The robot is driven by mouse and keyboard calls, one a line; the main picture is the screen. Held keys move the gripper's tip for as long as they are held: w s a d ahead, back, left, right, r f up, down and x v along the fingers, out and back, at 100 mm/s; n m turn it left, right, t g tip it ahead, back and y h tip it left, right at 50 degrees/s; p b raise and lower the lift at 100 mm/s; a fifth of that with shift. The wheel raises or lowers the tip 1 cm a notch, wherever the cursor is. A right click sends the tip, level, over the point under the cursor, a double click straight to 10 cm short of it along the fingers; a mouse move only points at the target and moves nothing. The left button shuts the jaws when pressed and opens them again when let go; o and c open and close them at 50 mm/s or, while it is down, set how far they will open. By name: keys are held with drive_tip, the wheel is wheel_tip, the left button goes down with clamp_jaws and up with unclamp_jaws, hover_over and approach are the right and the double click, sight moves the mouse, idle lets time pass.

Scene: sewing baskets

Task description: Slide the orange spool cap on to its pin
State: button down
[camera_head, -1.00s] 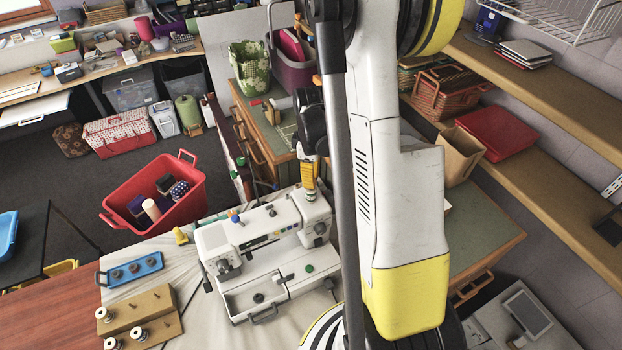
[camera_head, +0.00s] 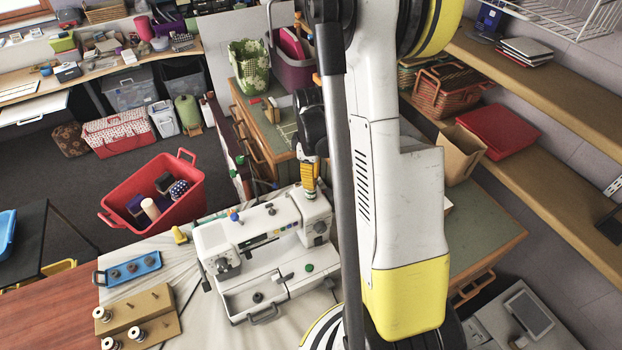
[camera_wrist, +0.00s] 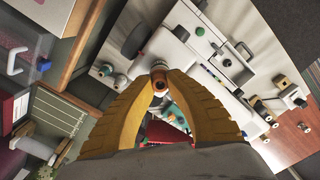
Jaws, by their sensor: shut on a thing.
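The orange spool cap (camera_wrist: 158,66) shows at the fingertips of my gripper (camera_wrist: 160,82) in the wrist view. The yellow fingers are shut on it from both sides and hide part of it. In the head view my gripper (camera_head: 310,194) points down over the right end of the white sewing machine (camera_head: 262,240). The cap is too small to make out there. The cap's pin cannot be told apart with certainty; whether cap and pin touch is unclear.
A blue tray (camera_head: 133,268) and a wooden block with spools (camera_head: 140,315) lie left of the machine. A red bin (camera_head: 130,218) stands behind them. A green-topped cabinet (camera_head: 262,120) is behind the gripper. Pale cloth beside the machine is partly bare.

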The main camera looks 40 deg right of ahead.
drive_tip(key=shift+f+b, duration=0.35)
drive_tip(key=shift+f, duration=0.05)
drive_tip(key=c, duration=1.4)
unclamp_jaws()
wheel_tip(320, 180, up, 12)
drive_tip(key=shift+a, duration=0.1)
drive_tip(key=s+a+f+m+t+b, duration=0.2)
drive_tip(key=s+a+f+b, duration=0.1)
drive_tip(key=a+b, duration=0.3)
drive_tip(key=s+a+f+m+t+b, duration=0.2)
drive_tip(key=s+a+f+b, duration=0.1)
drive_tip(key=a+b, duration=0.4)
drive_tip(key=s+a+f+m+t+b, duration=0.3)
drive_tip(key=a+f+b, duration=0.2)
drive_tip(key=a, duration=0.3)
drive_tip(key=shift+a+b, duration=0.3)
drive_tip(key=shift+b, duration=0.6)
